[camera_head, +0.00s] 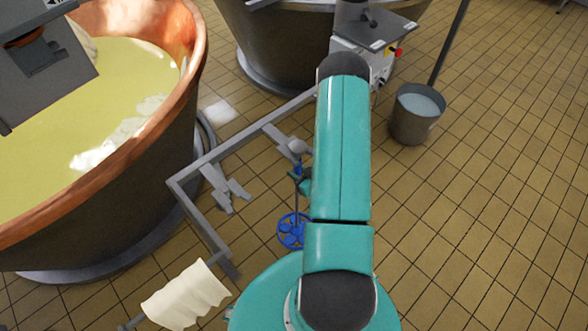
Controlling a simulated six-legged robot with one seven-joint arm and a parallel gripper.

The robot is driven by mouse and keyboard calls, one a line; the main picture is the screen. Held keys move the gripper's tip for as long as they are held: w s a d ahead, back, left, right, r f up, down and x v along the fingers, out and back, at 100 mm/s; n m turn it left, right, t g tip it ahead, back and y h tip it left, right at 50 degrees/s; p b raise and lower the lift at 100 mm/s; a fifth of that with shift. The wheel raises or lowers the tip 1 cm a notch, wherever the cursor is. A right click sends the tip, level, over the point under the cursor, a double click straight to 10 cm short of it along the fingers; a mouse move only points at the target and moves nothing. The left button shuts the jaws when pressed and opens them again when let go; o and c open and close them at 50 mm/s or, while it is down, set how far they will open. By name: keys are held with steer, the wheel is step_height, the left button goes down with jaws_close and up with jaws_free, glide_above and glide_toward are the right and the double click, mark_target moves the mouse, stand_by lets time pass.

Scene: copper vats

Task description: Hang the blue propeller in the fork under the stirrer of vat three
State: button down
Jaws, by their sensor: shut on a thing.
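The blue propeller (292,231) shows in the head view as a spoked ring at the lower end of an upright blue shaft. My gripper (300,182) is shut on the shaft above the ring, partly hidden behind my teal arm. A grey metal rail frame stands just left of the propeller; I cannot tell whether they touch. A grey stirrer housing (42,62) hangs over the copper vat (160,120) at the left, which holds yellow liquid. Which vat is number three cannot be read, and I cannot make out the fork.
The rail frame (238,145) carries grey brackets (224,188) and a cream cloth (187,296) at its near end. Another vat (275,48) stands at the back. A grey bucket (414,125) of pale liquid stands at the right beside a pole. The tiled floor (490,200) at the right is clear.

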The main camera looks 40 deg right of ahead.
steer(key=shift+s+d, duration=0.1)
steer(key=shift+s, duration=2.25)
steer(key=s, duration=0.8)
steer(key=shift+s+r, duration=0.4)
steer(key=shift+w+d+r, duration=0.1)
steer(key=shift+w+d, duration=0.2)
steer(key=shift+w, duration=0.55)
stand_by(0.4)
